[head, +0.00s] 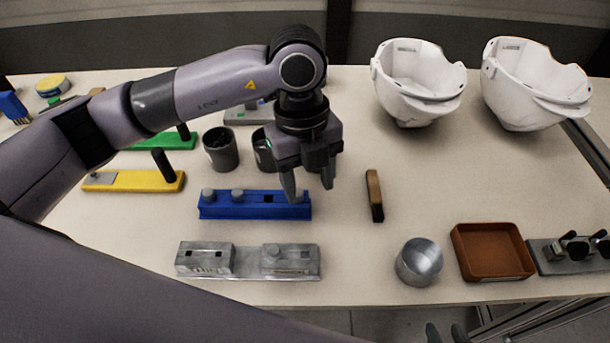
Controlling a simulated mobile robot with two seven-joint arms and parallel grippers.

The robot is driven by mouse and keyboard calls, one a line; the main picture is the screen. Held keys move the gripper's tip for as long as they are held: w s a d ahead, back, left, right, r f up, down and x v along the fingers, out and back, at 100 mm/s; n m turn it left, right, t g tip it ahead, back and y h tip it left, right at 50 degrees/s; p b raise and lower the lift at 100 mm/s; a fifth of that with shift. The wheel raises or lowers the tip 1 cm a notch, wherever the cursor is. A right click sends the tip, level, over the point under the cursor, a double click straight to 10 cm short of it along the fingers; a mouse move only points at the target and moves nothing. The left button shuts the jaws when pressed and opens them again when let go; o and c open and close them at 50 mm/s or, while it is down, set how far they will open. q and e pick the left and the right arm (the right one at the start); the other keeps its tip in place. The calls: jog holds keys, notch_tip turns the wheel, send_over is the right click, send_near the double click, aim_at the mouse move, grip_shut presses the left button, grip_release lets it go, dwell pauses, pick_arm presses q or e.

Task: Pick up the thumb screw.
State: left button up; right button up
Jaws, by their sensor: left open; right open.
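A blue block (254,210) lies mid-table and carries small grey round knobs that look like thumb screws. One grey knob (208,194) is at its left end, and another grey knob (237,195) is to the right of that. The block's right end is partly hidden by a finger. My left gripper (308,187) points down, open, over the block's right end, with nothing seen between its fingers. I cannot tell whether it touches the block. My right gripper (446,329) is open at the bottom edge, with only its fingertips showing, apart from the knobs.
A grey metal fixture (249,271) lies in front of the blue block. A yellow block (133,187) and dark cups (220,150) are behind it. A brush (374,196), metal cup (420,263), brown tray (456,250) and white helmet shells (415,75) are right.

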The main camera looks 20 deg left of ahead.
aim_at(298, 193)
pick_arm(q)
jog(key=shift+w+a+r+n+t+y, duration=0.2)
jog(key=shift+w+a+y, duration=0.1)
jog(key=shift+w+a, duration=0.3)
jog(key=shift+w+a+r+n+t+y, duration=0.1)
jog(key=shift+w+a+n+t+y, duration=0.15)
jog(key=shift+w+a, duration=0.3)
notch_tip(298, 193, down, 7)
jog(key=shift+a+r+p, duration=0.1)
jog(key=shift+p, duration=0.45)
grip_shut()
